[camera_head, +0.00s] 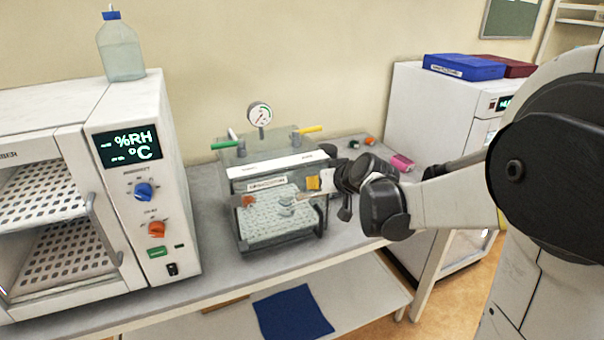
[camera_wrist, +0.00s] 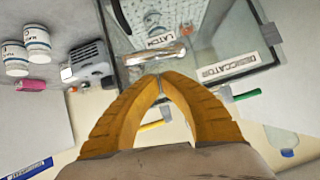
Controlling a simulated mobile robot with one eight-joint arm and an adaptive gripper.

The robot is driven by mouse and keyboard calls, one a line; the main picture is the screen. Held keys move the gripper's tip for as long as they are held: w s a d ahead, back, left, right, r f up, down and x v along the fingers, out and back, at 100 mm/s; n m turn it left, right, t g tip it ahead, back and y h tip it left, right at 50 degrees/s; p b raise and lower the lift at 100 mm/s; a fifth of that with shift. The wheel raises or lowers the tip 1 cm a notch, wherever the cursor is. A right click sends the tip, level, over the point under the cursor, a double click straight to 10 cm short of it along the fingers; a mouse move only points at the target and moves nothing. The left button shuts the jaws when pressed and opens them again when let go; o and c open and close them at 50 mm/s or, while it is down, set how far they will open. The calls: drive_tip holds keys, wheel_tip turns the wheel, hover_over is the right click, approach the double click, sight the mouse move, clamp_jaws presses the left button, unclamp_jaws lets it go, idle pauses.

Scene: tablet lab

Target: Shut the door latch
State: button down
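The desiccator (camera_head: 268,168) is a clear-walled box on the bench, with a white name strip on its front; the strip also shows in the wrist view (camera_wrist: 227,68). The latch (camera_wrist: 152,56) is a shiny metal bar beside a white "LATCH" label (camera_wrist: 161,40) on the door's edge. My gripper (camera_wrist: 158,77) has yellow fingers whose tips meet, with nothing visible between them. The tips are just beside the latch bar; I cannot tell whether they touch it. In the head view my gripper (camera_head: 314,184) is at the desiccator's front right, and my wrist partly hides that side.
A gauge (camera_head: 260,115), a green valve handle (camera_head: 224,145) and a yellow one (camera_head: 311,129) sit on top of the desiccator. A white oven (camera_head: 183,205) stands at left. A pink item (camera_head: 402,162) lies at right, near a white cabinet (camera_head: 403,112). Bench in front is clear.

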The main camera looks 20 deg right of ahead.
drive_tip(key=shift+w+a+f, duration=0.1)
drive_tip(key=shift+f, duration=0.65)
drive_tip(key=shift+a+f+b, duration=0.3)
drive_tip(key=shift+f+b, duration=0.3)
drive_tip(key=shift+f, duration=0.1)
